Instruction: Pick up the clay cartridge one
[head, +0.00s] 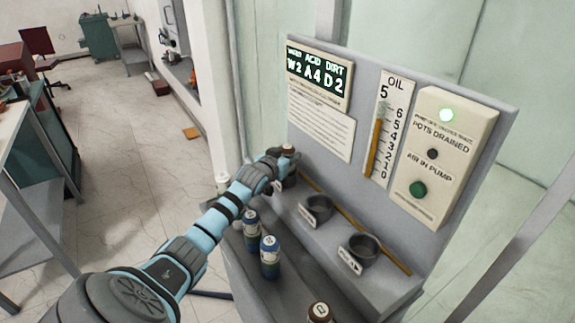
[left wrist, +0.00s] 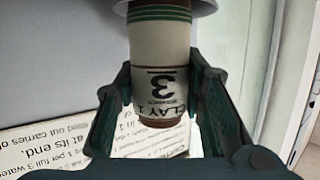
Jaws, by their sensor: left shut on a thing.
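The clay cartridge one (left wrist: 160,48) fills the middle of the left wrist view. It is white with green bands, a brown end and a label reading "CLAY 1" and a large 3, upside down in that picture. My left gripper (left wrist: 163,92) is shut on it, one finger on each side. My right gripper is out of view.
Two dark cups (head: 319,207) and (head: 362,247) sit on the ledge to the right. Two blue-capped cartridges (head: 250,222) and (head: 270,257) and a brown-capped one (head: 320,312) stand on the lower shelf. The upright panel (head: 365,85) rises close behind.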

